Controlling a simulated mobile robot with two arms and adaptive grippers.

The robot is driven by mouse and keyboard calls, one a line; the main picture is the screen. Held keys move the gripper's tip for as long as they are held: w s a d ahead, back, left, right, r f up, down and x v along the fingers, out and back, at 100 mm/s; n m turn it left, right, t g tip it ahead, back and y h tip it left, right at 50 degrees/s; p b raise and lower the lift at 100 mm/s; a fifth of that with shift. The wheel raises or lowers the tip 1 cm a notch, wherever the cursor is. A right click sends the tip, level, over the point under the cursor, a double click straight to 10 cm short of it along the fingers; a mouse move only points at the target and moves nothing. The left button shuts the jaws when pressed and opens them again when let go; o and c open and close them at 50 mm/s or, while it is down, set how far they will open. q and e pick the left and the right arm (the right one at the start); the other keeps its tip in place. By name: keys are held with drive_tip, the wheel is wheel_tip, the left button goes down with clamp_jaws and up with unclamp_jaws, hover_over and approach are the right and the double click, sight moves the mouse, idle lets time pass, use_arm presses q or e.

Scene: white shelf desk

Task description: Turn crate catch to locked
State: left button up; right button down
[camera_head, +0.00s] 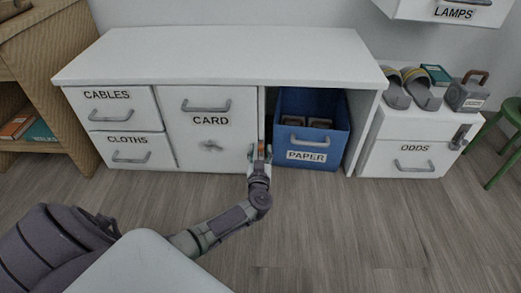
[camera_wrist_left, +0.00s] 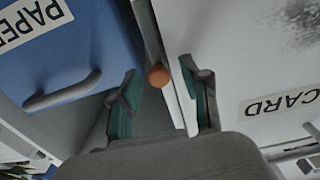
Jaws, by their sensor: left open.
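The blue crate labelled PAPER (camera_head: 318,156) sits in the open bay of the white desk; its handle side also shows in the left wrist view (camera_wrist_left: 75,50). A small orange-brown knob (camera_wrist_left: 158,76), apparently the crate catch, is on the divider edge between the crate and the CARD door. Its setting cannot be read. My left gripper (camera_head: 260,155) is at this divider. In the left wrist view its two green-padded fingers (camera_wrist_left: 160,88) are apart, one on each side of the knob, with gaps showing. My right gripper is not in view.
The CARD door (camera_head: 210,140) is left of the divider, with the CABLES (camera_head: 108,108) and CLOTHS (camera_head: 128,150) drawers beyond. An ODDS cabinet (camera_head: 405,155) with sandals on top stands right. A green stool (camera_head: 510,125) is at the far right. The floor in front is clear.

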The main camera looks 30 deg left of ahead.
use_arm(q)
drive_tip(key=shift+c, duration=0.4)
clamp_jaws()
